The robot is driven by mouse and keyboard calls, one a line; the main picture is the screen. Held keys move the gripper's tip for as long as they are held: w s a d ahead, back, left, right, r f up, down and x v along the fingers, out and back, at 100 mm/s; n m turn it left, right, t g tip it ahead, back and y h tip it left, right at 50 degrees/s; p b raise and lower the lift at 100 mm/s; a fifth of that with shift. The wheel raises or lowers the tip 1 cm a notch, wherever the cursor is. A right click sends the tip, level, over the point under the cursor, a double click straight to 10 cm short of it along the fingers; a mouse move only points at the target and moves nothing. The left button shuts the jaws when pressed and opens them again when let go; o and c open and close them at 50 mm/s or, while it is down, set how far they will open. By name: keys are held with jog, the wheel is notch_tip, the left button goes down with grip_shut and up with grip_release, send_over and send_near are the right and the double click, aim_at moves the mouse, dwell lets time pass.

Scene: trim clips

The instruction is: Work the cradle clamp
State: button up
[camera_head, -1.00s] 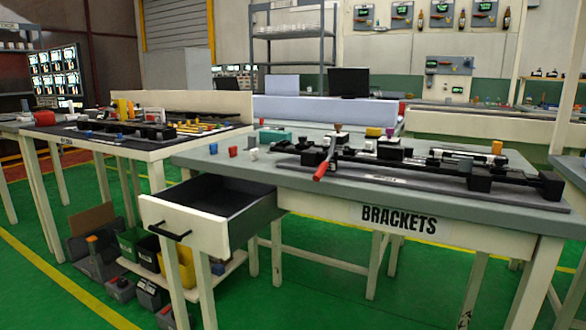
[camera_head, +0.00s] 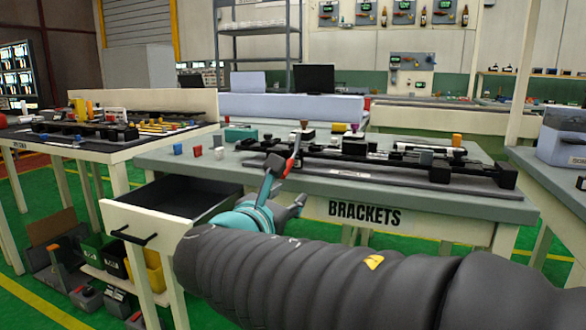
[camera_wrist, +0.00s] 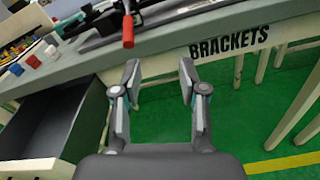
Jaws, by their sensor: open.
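The clamp's red handle (camera_head: 292,160) projects from the left end of the black fixture (camera_head: 350,149) on the BRACKETS table. It also shows at the top of the wrist view (camera_wrist: 128,31), pointing out over the table's front edge. My gripper (camera_wrist: 159,70) is open and empty, with floor showing between its fingers. In the wrist view the handle lies beyond the fingertips, nearer the left finger, and apart from them. In the head view my gripper (camera_head: 286,182) is in front of the table edge, and one finger overlaps the handle's lower part.
An open drawer (camera_head: 160,200) juts out at the table's left, close to my gripper, and is seen at left in the wrist view. Small red (camera_head: 198,150), blue (camera_head: 178,149) and white (camera_head: 219,153) blocks stand on the tabletop. Another table (camera_head: 80,150) is at left.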

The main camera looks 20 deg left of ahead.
aim_at(289, 168)
jog(key=shift+n+t+y, duration=0.4)
jog(key=shift+n, duration=0.5)
jog(key=w+a, duration=0.1)
jog(key=w, duration=0.3)
jog(key=w+a+r, duration=0.1)
jog(key=w, duration=0.3)
jog(key=w+a+p, duration=0.1)
jog(key=w, duration=0.3)
jog(key=shift+w+a+r, duration=0.15)
jog(key=shift+w+a, duration=0.1)
jog(key=shift+w, duration=0.15)
grip_shut()
